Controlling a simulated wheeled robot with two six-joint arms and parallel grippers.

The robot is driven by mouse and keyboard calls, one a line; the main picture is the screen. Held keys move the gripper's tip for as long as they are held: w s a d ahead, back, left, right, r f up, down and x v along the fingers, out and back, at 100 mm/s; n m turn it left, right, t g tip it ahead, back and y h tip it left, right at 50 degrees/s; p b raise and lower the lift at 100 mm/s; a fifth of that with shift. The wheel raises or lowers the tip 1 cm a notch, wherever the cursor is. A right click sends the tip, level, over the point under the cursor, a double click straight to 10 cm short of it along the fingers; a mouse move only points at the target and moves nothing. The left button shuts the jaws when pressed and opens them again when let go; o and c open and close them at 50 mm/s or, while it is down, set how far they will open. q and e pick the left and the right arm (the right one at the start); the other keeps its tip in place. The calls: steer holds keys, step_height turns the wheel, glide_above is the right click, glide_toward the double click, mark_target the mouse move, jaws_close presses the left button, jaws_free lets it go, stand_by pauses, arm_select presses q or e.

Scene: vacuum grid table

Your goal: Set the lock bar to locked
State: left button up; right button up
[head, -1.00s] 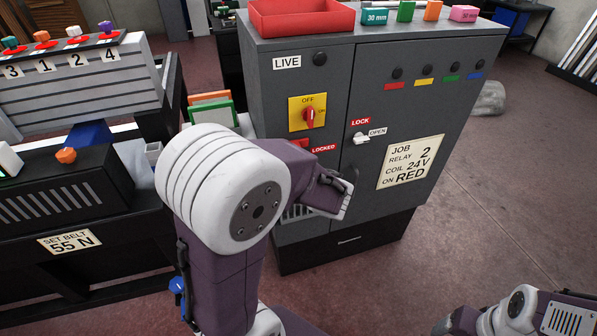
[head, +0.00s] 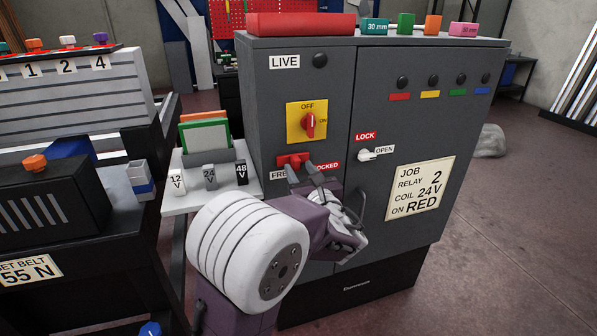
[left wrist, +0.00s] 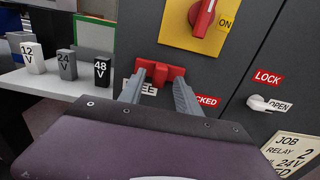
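The red lock bar (head: 290,161) is on the grey cabinet's left door, below the yellow switch plate, just above the FREE label (head: 279,175) and the LOCKED label (head: 327,166). It also shows in the left wrist view (left wrist: 158,72). My left gripper (head: 312,172) is at the bar from below. In the left wrist view its two fingers (left wrist: 157,88) are apart, one towards each end of the bar, with their tips close to it. I cannot tell if they touch it. The fingers partly cover both labels. My right gripper is out of view.
A red rotary switch (head: 310,125) sits above the bar, pointing up. A white latch knob (head: 366,155) is on the right door, beside LOCK and OPEN labels. A white shelf (head: 185,200) with voltage blocks stands left of the cabinet.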

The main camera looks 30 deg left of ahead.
arm_select(q)
steer(key=shift+x, duration=0.85)
steer(key=shift+c, duration=0.3)
jaws_close()
stand_by(0.5)
